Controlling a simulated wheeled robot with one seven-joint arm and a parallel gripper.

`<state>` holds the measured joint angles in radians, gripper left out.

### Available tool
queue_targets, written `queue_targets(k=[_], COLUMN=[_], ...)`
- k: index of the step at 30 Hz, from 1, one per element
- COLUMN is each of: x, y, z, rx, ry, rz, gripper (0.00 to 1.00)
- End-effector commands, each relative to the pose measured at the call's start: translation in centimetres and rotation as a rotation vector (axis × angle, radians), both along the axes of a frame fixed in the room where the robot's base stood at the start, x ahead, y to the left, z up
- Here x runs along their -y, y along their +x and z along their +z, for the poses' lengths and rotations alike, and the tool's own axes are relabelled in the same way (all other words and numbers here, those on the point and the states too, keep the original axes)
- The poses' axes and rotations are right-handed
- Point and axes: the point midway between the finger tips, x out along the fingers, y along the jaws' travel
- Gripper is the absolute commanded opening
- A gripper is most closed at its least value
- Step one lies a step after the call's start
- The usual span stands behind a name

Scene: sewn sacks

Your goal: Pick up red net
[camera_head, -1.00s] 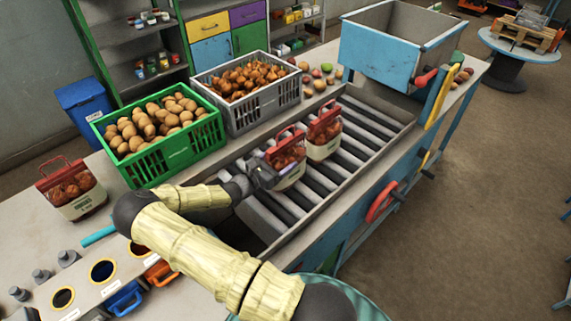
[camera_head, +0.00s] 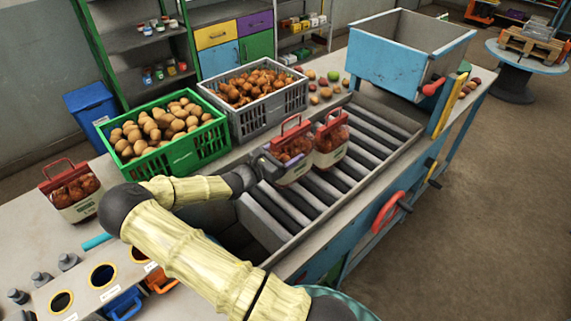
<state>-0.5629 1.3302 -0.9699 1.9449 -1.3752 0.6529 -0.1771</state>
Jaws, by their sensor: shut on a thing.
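My gripper (camera_head: 266,165) is shut on a red net (camera_head: 293,149), a bag with a red top and handle, brown onions inside and a pale label band. It is over the roller conveyor (camera_head: 350,180), and its base appears slightly above the rollers. A second red net (camera_head: 331,138) stands upright on the rollers just behind and to the right, overlapping the held one in the picture. A third red net (camera_head: 72,190) stands on the left of the bench. My fingertips are partly hidden by my wrist and the bag.
A green crate of potatoes (camera_head: 190,150) and a grey crate of onions (camera_head: 270,116) stand behind the conveyor. A blue hopper (camera_head: 405,60) is at its far end. Round bench holes (camera_head: 103,276) are at lower left. Rollers to the right are clear.

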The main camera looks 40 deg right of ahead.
Motion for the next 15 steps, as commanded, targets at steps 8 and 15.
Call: queue_targets(k=[8,15], x=[0.0,0.0], y=[0.0,0.0], z=[3.4,3.8], rx=[0.004,0.003], ry=[-0.006,-0.006], rz=[-0.001,-0.001], gripper=[0.18,0.18])
